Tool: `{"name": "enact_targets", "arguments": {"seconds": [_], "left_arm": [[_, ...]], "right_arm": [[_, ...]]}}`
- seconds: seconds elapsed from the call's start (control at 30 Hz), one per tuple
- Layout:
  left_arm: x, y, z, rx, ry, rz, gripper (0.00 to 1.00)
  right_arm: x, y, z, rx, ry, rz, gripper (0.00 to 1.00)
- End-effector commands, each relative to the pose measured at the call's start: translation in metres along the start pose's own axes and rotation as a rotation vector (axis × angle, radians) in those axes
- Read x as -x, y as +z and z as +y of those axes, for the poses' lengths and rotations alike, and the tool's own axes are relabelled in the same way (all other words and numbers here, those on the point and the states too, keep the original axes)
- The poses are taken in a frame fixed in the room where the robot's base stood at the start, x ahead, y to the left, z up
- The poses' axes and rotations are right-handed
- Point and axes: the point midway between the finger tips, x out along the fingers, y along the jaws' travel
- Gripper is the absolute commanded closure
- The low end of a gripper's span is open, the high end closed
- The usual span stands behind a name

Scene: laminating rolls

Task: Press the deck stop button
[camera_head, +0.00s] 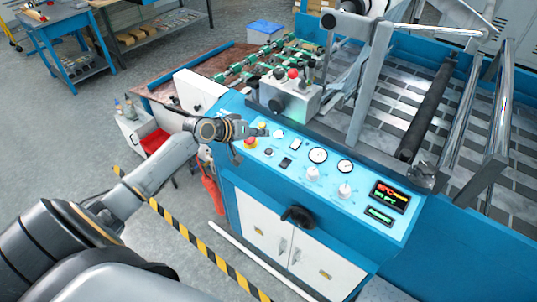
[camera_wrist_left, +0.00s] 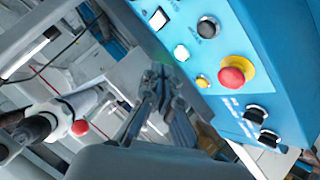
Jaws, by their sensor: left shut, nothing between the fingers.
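The blue control panel (camera_head: 330,195) of the laminating machine carries several buttons and dials. A red mushroom button on a yellow ring (camera_head: 250,142) sits at its left end, just below my left gripper (camera_head: 263,132). In the left wrist view the red mushroom button (camera_wrist_left: 234,75) is right of my shut, empty gripper (camera_wrist_left: 158,72). The labels are too small to read, so I cannot tell which is deck stop. No contact is clearly visible. The right gripper is out of view.
A grey lever box (camera_head: 290,98) with a red knob stands behind the panel. Steel rollers and bars (camera_head: 430,105) fill the right side. A red fire extinguisher (camera_head: 212,190) stands at the machine's left side. Striped floor tape (camera_head: 200,245) runs in front.

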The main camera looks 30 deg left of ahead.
Motion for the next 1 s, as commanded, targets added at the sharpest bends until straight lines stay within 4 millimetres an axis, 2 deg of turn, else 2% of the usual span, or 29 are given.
{"name": "enact_targets", "arguments": {"seconds": [0.03,0.2,0.4,1.0], "left_arm": [[-0.009,0.008,-0.007,0.000,0.000,0.000,1.00],[-0.026,0.021,-0.020,0.000,0.001,0.000,1.00],[-0.042,0.032,-0.031,0.001,0.000,-0.001,1.00],[-0.046,0.034,-0.033,0.000,0.000,-0.001,1.00]], "right_arm": [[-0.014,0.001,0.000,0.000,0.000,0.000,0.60],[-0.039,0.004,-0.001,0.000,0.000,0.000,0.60],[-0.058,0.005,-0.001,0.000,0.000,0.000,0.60],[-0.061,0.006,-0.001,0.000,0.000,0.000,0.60]]}}
